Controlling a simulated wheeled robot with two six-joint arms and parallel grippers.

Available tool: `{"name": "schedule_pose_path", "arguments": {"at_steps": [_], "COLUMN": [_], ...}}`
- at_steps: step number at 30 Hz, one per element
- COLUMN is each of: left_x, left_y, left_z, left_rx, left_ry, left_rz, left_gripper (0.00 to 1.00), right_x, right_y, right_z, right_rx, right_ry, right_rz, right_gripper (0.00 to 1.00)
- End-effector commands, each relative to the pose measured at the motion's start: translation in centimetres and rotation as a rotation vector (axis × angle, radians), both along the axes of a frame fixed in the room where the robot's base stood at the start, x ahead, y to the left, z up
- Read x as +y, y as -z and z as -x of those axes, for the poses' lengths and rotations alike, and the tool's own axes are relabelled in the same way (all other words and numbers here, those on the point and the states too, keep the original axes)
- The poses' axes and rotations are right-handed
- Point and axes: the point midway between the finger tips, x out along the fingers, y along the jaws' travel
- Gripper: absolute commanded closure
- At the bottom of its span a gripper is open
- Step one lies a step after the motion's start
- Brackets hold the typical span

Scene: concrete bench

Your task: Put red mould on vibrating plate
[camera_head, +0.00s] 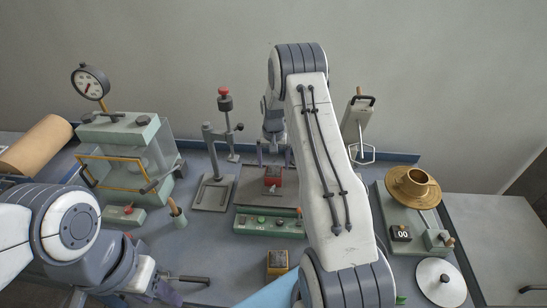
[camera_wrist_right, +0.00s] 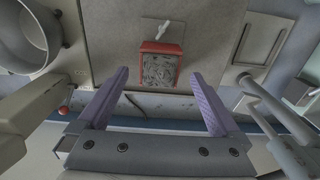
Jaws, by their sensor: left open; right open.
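The red mould (camera_head: 273,181) sits on the grey vibrating plate (camera_head: 252,192), behind the green control box in the head view. In the right wrist view the red mould (camera_wrist_right: 182,67) is upright, with a grey speckled fill inside its red rim. My right gripper (camera_head: 274,166) reaches over the bench to the plate's far side. Its purple fingers (camera_wrist_right: 160,78) are open, apart from the mould, which lies just beyond and between the fingertips. My left gripper (camera_head: 168,293) is low at the left of the head view, open and partly hidden by its arm.
The control box (camera_head: 268,223) stands in front of the plate. A clamp stand (camera_head: 213,190) is left, a brass pan on a scale (camera_head: 412,187) right. My right arm hides the middle right of the bench.

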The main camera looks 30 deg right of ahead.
Motion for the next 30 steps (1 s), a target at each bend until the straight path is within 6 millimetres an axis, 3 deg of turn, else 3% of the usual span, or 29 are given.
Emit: {"name": "schedule_pose_path", "arguments": {"at_steps": [1, 6, 14, 17, 20, 23, 24, 27, 30], "left_x": [0.0, 0.0, 0.0, 0.0, 0.0, 0.0, 0.0, 0.0, 0.0], "left_y": [0.9, 1.8, 2.1, 2.0, 2.0, 2.0, 2.0, 2.0, 2.1], "left_z": [0.0, 0.0, 0.0, 0.0, 0.0, 0.0, 0.0, 0.0, 0.0], "left_rx": [0.0, 0.0, 0.0, 0.0, 0.0, 0.0, 0.0, 0.0, 0.0], "left_ry": [-0.001, -0.003, -0.004, -0.004, -0.004, -0.004, -0.004, -0.004, -0.003], "left_rz": [0.0, 0.0, 0.0, 0.0, 0.0, 0.0, 0.0, 0.0, 0.0], "left_gripper": [0.5, 0.5, 0.5, 0.5, 0.5, 0.5, 0.5, 0.5, 0.5], "right_x": [0.0, 0.0, 0.0, 1.3, 5.7, 12.9, 16.0, 23.0, 28.1], "right_y": [-0.7, -3.7, -5.3, -6.1, -8.4, -11.9, -13.3, -16.4, -18.5], "right_z": [0.0, 0.0, 0.1, 0.0, 0.3, 2.2, 3.7, 8.7, 15.1], "right_rx": [-0.004, -0.003, 0.002, -0.002, -0.01, -0.021, -0.024, -0.037, -0.044], "right_ry": [0.0, 0.0, 0.0, -0.027, -0.122, -0.288, -0.369, -0.571, -0.772], "right_rz": [0.002, 0.001, -0.001, -0.001, -0.003, -0.01, -0.014, -0.024, -0.037], "right_gripper": [0.0, 0.0, 0.0, 0.0, 0.0, 0.0, 0.0, 0.0, 0.0]}}
